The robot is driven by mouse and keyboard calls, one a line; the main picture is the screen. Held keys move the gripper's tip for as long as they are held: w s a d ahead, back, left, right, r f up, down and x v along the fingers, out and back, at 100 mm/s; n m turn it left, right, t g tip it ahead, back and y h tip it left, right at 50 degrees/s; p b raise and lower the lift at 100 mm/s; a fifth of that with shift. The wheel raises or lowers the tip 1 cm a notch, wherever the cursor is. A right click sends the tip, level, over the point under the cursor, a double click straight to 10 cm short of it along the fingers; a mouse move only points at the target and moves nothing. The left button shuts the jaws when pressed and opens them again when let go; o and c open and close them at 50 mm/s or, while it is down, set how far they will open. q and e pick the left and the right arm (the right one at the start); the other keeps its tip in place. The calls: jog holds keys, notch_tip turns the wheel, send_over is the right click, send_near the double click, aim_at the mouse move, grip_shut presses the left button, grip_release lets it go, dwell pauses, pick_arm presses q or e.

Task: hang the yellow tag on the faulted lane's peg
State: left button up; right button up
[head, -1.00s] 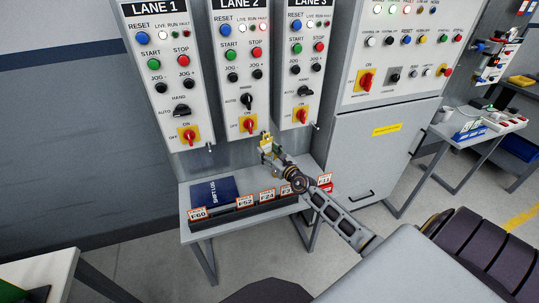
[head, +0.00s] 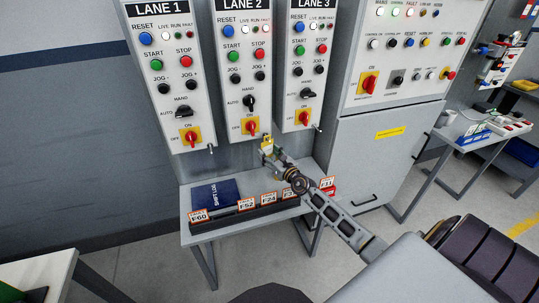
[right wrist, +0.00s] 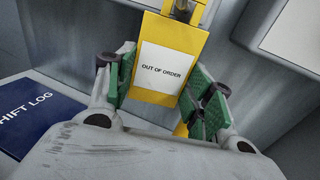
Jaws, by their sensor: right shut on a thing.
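The yellow tag (head: 266,146) is at the lower right corner of the LANE 2 panel (head: 242,75). In the right wrist view the tag (right wrist: 150,88) reads OUT OF ORDER and is upright, slightly tilted. My right gripper (right wrist: 165,95) is shut on its lower part with green-padded fingers; the gripper (head: 269,153) also shows in the head view. A metal piece (right wrist: 182,8) shows at the tag's top; I cannot tell whether the tag is on a peg. Small pegs show below LANE 1 (head: 211,149) and LANE 3 (head: 318,128). My left gripper is out of view.
A small grey table (head: 200,235) below the panels holds a blue shift log (head: 215,193) and a dark rack (head: 250,220) of numbered cards, partly behind my right arm. A large grey cabinet (head: 385,155) stands to the right. A side table stands farther right.

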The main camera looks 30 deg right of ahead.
jog(key=o, duration=1)
jog(key=shift+c, duration=0.2)
jog(key=s, duration=1.2)
jog(key=shift+d, duration=0.15)
dwell(0.4)
dwell(0.6)
